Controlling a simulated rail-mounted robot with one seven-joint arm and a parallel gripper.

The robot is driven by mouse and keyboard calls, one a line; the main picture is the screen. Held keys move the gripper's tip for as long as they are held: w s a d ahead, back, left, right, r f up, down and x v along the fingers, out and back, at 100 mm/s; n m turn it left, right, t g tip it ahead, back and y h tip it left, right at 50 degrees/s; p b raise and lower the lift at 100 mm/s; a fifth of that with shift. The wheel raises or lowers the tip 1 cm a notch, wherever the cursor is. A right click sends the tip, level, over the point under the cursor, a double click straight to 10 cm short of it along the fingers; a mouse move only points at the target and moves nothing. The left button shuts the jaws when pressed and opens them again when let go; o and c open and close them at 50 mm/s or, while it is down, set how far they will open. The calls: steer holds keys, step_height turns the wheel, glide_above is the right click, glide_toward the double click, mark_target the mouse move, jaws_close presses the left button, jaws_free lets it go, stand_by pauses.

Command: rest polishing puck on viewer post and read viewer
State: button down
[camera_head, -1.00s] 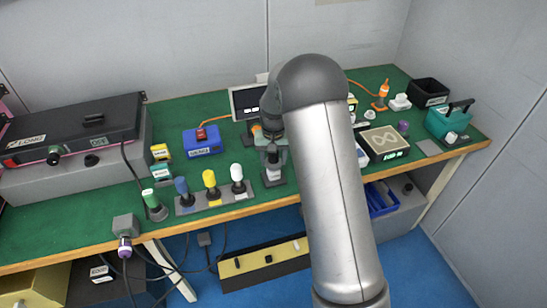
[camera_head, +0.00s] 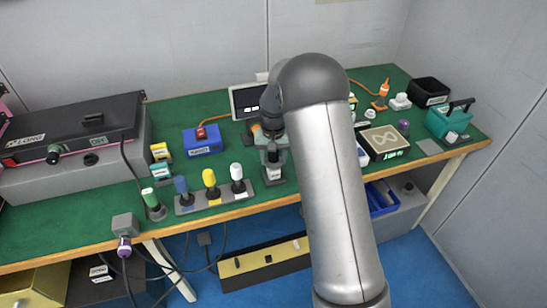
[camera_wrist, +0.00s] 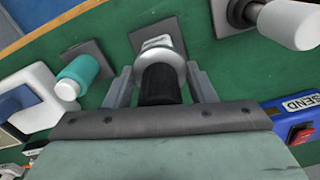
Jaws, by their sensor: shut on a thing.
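My gripper (camera_wrist: 160,88) is shut on the polishing puck, which has a black grip (camera_wrist: 159,86) and a pale round disc (camera_wrist: 160,56). In the head view my gripper (camera_head: 273,148) is partly behind my arm, near the bench's front edge. Just past the disc in the wrist view is a white-labelled piece on a dark square base (camera_wrist: 135,38). I cannot tell whether the disc touches it. In the head view a white-labelled piece (camera_head: 274,173) shows just below my gripper. The viewer screen (camera_head: 246,101) stands behind, dark with small white boxes.
A rack (camera_head: 215,200) with blue, yellow and white-handled tools stands left of my gripper. The white handle (camera_wrist: 288,25) is close at right in the wrist view. A blue SEND box (camera_wrist: 292,113) and a teal cylinder (camera_wrist: 78,75) flank my gripper.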

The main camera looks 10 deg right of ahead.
steer(key=shift+f+b, duration=0.55)
steer(key=shift+f, duration=0.15)
steer(key=shift+r, duration=0.1)
stand_by(0.9)
steer(key=shift+r+p, duration=2)
steer(key=shift+r, duration=1.5)
steer(key=shift+f, duration=0.1)
steer(key=s+f+n, duration=0.2)
steer(key=s+f, duration=0.5)
steer(key=s, duration=0.5)
steer(key=shift+s+f, duration=0.15)
steer(key=shift+f, duration=0.05)
